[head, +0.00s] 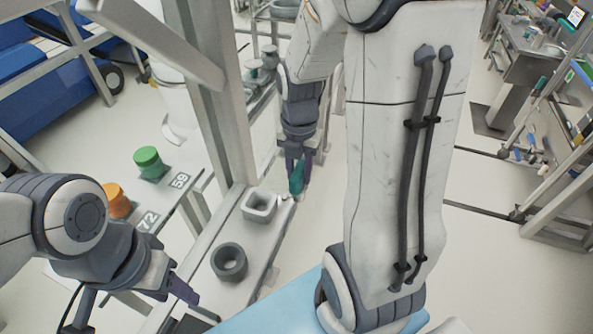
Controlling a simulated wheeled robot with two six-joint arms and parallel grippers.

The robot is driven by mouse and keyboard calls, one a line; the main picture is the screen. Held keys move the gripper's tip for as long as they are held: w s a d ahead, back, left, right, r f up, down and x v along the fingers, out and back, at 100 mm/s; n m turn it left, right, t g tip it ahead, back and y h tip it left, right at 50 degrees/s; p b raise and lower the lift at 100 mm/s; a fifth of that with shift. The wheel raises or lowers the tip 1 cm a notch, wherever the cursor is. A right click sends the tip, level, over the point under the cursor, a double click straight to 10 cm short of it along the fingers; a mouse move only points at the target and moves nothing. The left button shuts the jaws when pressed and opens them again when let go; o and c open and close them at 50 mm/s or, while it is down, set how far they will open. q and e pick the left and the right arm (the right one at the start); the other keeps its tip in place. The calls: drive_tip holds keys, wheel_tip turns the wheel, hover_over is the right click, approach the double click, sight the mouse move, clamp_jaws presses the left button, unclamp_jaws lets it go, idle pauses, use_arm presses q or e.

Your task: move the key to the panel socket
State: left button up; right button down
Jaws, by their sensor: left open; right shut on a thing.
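My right gripper (297,187) points down in the upper middle of the head view. It is shut on a teal piece (296,176), which I take to be the key. Its lower end is close to the right end of a pale ledge. I cannot tell which is the panel socket. The held key is above and right of the square one, apart from it. My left gripper (183,290) is open and empty at the lower left, left of the round socket.
A pale upright post (222,130) stands behind the sockets, between my two grippers. Left of it, a shelf marked 59 and 72 carries a green knob (149,163) and an orange knob (117,201). A light blue surface (275,309) lies at the bottom.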

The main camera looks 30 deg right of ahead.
drive_tip(key=shift+r+p, duration=3)
drive_tip(key=shift+r, duration=0.1)
drive_tip(key=shift+f, duration=0.2)
